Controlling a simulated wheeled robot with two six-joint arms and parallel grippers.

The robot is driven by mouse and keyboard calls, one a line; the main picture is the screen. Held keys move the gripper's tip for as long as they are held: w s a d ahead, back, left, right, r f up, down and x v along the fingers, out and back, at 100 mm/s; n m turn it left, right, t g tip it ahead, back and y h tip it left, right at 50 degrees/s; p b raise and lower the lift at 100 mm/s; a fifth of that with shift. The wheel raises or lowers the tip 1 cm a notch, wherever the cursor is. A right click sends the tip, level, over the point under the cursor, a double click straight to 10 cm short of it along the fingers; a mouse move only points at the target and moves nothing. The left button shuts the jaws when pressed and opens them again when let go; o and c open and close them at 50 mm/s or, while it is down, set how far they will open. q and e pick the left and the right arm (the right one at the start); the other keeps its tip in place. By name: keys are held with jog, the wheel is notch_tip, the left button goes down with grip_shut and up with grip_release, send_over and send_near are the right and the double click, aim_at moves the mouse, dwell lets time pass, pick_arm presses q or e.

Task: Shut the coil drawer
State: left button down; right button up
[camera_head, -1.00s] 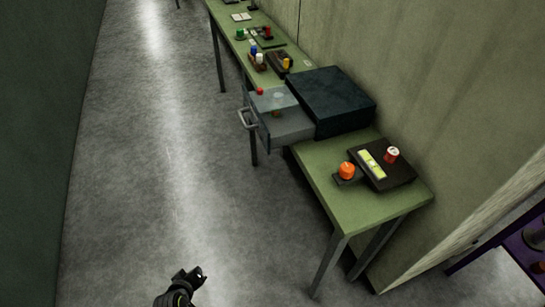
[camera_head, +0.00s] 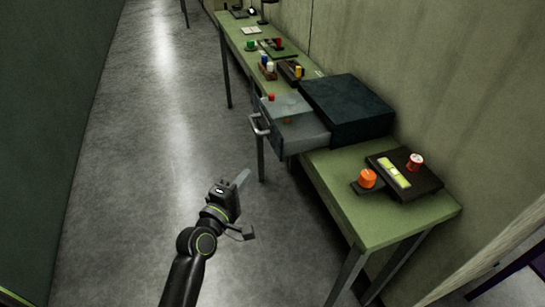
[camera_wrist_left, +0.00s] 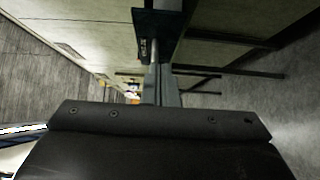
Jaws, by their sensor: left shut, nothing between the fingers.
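The coil drawer (camera_head: 302,133) is a grey box with a pale bar handle (camera_head: 258,125) on its front. It stands out to the left from a dark blue cabinet (camera_head: 345,108) on the green table (camera_head: 375,218), open over the aisle. A small red item (camera_head: 271,97) shows at its far side, and its contents are partly unclear. My left gripper (camera_head: 243,177) is shut and empty over the aisle floor, below and left of the handle in the picture, apart from the drawer. Its closed fingers (camera_wrist_left: 160,92) also show in the left wrist view. My right gripper is out of view.
On the near table end lie a dark tray (camera_head: 425,178) with a red-and-white spool (camera_head: 415,161) and an orange spool (camera_head: 367,178) beside it. More small items stand farther along the table. The aisle floor (camera_head: 150,170) is clear; a wall runs behind the table.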

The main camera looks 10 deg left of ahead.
pick_arm(q)
send_near(277, 147)
jog(key=w+a, duration=0.2)
jog(key=w, duration=0.1)
jog(key=shift+w+d+p, duration=0.5)
jog(key=shift+w+d, duration=0.4)
jog(key=shift+d, duration=0.3)
jog(key=shift+w+d, duration=0.3)
jog(key=shift+d, duration=0.15)
